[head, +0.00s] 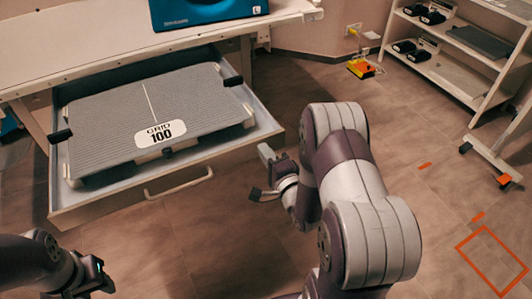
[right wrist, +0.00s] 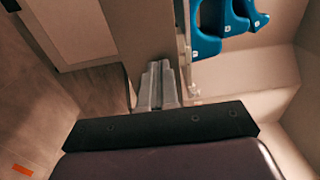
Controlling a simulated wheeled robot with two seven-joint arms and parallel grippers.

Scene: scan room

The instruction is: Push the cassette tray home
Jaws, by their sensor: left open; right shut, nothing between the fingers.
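The cassette tray (head: 62,219) is a shallow light tray pulled out from under the table, with a bar handle (head: 180,184) on its front. A grey ribbed grid plate (head: 190,92) labelled "GRID 100" lies in it, with dark clips at its edges. My right gripper (head: 266,153) is just right of the tray's front right corner, apart from the handle. Its fingers show pressed together and empty in the right wrist view (right wrist: 157,80). My left gripper (head: 100,278) is low at the left, in front of the tray and clear of it; its fingers are small and dark, open.
The table top (head: 90,45) above the tray carries a blue box (head: 205,10). A wheeled shelf rack (head: 450,65) stands at the right. A yellow and orange object (head: 362,68) sits by the wall. Orange tape (head: 490,262) marks the floor. The floor before the tray is clear.

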